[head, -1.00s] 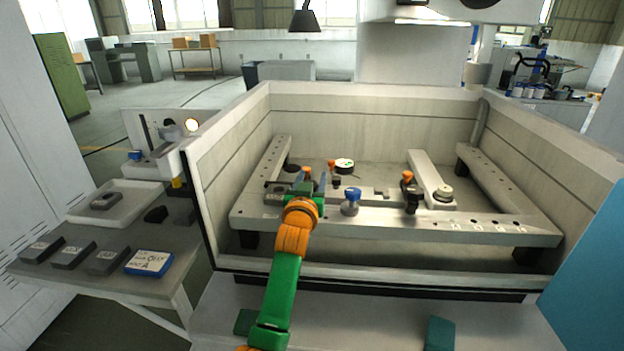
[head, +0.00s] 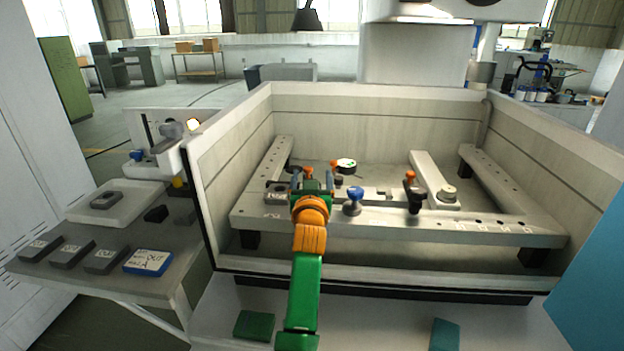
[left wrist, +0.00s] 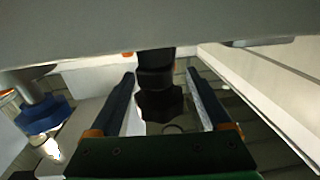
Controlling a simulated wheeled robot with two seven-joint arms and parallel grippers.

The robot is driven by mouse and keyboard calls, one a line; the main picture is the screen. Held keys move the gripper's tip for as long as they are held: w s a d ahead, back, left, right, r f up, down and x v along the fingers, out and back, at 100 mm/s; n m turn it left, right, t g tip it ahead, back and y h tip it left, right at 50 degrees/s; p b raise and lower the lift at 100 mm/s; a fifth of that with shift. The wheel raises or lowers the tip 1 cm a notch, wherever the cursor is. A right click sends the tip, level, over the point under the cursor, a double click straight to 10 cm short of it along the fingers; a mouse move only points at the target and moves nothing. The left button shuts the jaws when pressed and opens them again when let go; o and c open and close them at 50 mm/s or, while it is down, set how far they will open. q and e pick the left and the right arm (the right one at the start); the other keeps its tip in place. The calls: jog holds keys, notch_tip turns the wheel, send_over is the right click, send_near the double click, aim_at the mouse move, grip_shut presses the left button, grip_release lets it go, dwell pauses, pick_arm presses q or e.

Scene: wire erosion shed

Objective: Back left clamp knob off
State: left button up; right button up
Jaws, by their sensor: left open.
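My left gripper (head: 312,178) is open over the left part of the fixture frame (head: 480,228) in the machine tank. An orange-topped clamp knob (head: 308,172) shows between its fingers in the head view. In the left wrist view, a dark lobed knob (left wrist: 158,102) on a black stem stands between the two open fingers (left wrist: 160,95), with gaps at its sides. I cannot tell whether any finger touches it. A blue knob (head: 354,197) stands just right of the gripper; a blue knob also shows at the left of the wrist view (left wrist: 42,115). My right gripper is not in view.
Another orange-topped clamp (head: 411,192) stands to the right on the frame. A small round dial-like part (head: 346,165) lies behind the gripper. Tank walls (head: 400,271) surround the frame.

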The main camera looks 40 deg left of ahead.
pick_arm(q)
jog(key=b+v, duration=0.1)
jog(key=v, duration=0.6)
dwell(0.4)
